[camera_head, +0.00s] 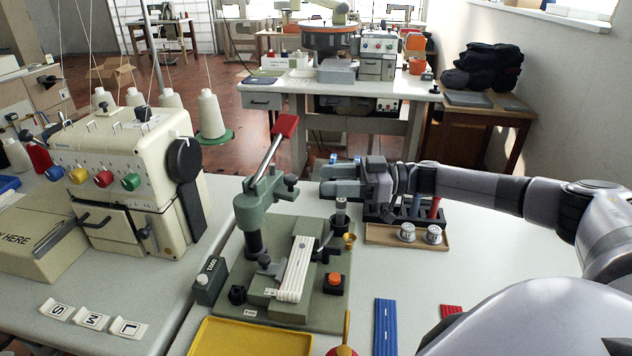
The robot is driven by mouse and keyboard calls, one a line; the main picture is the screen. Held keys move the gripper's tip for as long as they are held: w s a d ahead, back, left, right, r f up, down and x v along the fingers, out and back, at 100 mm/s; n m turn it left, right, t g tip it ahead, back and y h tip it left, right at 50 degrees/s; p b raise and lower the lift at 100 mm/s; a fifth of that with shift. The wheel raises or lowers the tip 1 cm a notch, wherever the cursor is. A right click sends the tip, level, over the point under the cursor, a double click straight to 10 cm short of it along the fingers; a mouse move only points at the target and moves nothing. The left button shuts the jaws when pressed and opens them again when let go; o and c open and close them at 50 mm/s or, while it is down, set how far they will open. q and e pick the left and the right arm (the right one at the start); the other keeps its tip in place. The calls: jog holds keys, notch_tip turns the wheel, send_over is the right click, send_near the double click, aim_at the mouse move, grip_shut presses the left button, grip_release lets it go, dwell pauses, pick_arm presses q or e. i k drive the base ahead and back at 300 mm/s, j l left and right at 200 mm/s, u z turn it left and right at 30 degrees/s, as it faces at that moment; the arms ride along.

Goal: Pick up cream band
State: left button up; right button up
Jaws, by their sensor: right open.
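The cream band (296,268) lies on the green buttonhole station (318,310) on the table, running lengthwise away from me and slightly tilted to the right at its far end. My right gripper (323,181) comes in from the right, with its jaws pointing left. It is open and sits above and behind the far end of the band, apart from it. Nothing shows between its fingers. My left gripper is not in view.
The station's lever with a red handle (285,126) rises left of my gripper. A wooden tray with two metal spools (407,232) stands to the right. A blue band (385,327), a red band (451,310) and a yellow tray (250,338) lie nearer. A cream sewing machine (130,175) stands left.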

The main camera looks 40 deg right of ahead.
aim_at(290, 290)
jog(key=k+j, duration=1.15)
jog(key=j, duration=0.25)
